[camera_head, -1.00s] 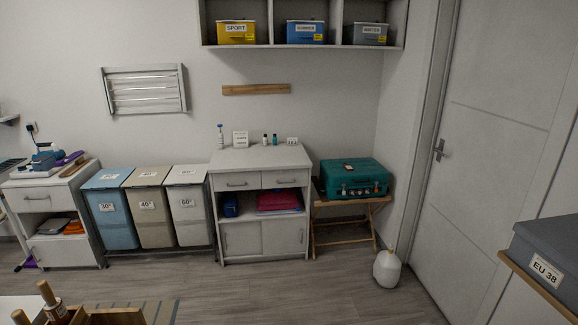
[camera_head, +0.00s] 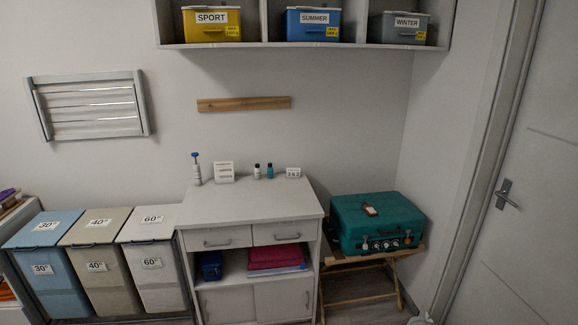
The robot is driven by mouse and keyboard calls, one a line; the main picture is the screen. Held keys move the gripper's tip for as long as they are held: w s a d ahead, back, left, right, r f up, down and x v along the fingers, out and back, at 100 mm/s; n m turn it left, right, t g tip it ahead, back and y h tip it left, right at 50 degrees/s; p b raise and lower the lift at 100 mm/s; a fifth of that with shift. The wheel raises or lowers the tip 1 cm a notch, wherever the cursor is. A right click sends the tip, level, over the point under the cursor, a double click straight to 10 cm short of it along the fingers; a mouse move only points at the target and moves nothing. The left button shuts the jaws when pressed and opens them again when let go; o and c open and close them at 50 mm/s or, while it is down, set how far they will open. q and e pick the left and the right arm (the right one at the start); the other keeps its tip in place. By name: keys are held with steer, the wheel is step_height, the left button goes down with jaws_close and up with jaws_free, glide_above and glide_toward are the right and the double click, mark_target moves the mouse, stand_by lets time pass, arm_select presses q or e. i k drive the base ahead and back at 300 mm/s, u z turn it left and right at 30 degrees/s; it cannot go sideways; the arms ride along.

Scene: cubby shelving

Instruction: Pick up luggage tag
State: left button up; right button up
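A small brown luggage tag (camera_head: 370,210) with a pale patch lies on top of the teal suitcase (camera_head: 349,222). The suitcase lies flat on a folding wooden luggage rack (camera_head: 345,283) to the right of the white cabinet. Its front shows a dark handle and several round stickers or fittings, too small to tell. Neither of my grippers shows in the head view.
The white cabinet (camera_head: 240,205) stands left of the rack, with small bottles and signs on top. Laundry bins (camera_head: 152,262) stand further left. Cubby shelving (camera_head: 262,46) with yellow, blue and grey boxes hangs above. A door (camera_head: 540,200) is on the right.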

mark_target(371, 212)
steer(key=i, duration=0.5)
steer(key=z, duration=1.15)
steer(key=i, duration=1.4)
steer(key=u, duration=0.35)
